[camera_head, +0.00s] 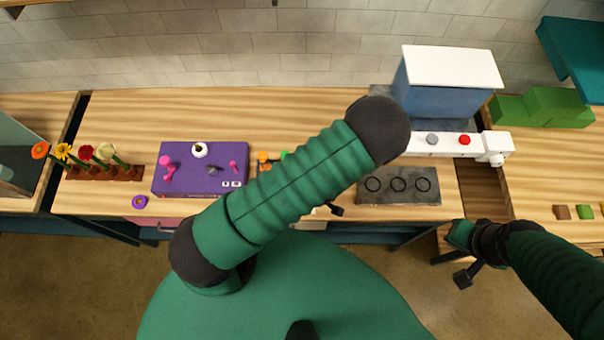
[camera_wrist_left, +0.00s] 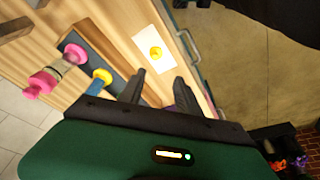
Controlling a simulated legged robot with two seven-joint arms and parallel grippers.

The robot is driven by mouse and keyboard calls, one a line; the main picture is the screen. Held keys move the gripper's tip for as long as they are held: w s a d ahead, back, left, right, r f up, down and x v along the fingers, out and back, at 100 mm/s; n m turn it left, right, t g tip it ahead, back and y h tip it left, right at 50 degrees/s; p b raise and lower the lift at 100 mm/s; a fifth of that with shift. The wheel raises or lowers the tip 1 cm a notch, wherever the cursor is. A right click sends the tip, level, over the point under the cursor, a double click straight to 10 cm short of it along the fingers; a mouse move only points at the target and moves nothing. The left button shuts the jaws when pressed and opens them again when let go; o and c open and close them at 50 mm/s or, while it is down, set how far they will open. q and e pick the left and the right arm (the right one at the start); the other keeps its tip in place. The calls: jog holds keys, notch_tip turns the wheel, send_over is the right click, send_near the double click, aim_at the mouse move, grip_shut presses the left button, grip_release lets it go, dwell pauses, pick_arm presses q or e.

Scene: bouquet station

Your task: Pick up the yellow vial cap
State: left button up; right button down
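The yellow vial cap (camera_wrist_left: 156,53) lies on a white card (camera_wrist_left: 149,42) on the wooden table in the left wrist view. My left gripper (camera_wrist_left: 160,78) is open and empty, its two dark fingers apart, with the cap ahead of the gap between the fingertips. In the head view my left arm hides the cap, and only a dark bit of the left gripper (camera_head: 336,210) shows. Another yellow piece (camera_wrist_left: 102,76) with a blue part stands at a dark rack. My right gripper (camera_head: 450,270) is off the table's front edge, fingers apart and empty.
A pink-ended vial (camera_wrist_left: 55,70) is beside the rack (camera_wrist_left: 88,50). A purple box (camera_head: 200,185) and a flower rack (camera_head: 105,173) stand left; a grey block with black rings (camera_head: 398,199) and a blue-and-white machine (camera_head: 445,90) stand right. The table's front edge is close to the card.

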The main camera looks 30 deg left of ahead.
pick_arm(q)
jog(key=b+x, duration=0.3)
jog(key=x, duration=0.2)
jog(key=shift+s+d+f, duration=0.1)
jog(key=shift+s+f, duration=0.1)
jog(key=shift+f, duration=0.2)
jog(key=shift+w+f+b, duration=0.9)
jog(key=shift+w+f, duration=0.15)
jog(key=shift+f, duration=0.2)
jog(key=b+x, duration=0.3)
jog(key=x, duration=0.1)
jog(key=shift+s, duration=0.15)
jog(key=shift+s+r, duration=0.1)
jog(key=shift+r, duration=0.05)
jog(key=c, duration=0.6)
jog(key=shift+c, duration=1)
grip_shut()
pick_arm(e)
jog(key=s+x, duration=0.2)
jog(key=x, duration=0.7)
jog(key=shift+d+f, duration=0.2)
jog(key=shift+f, duration=0.45)
jog(key=shift+w, duration=0.1)
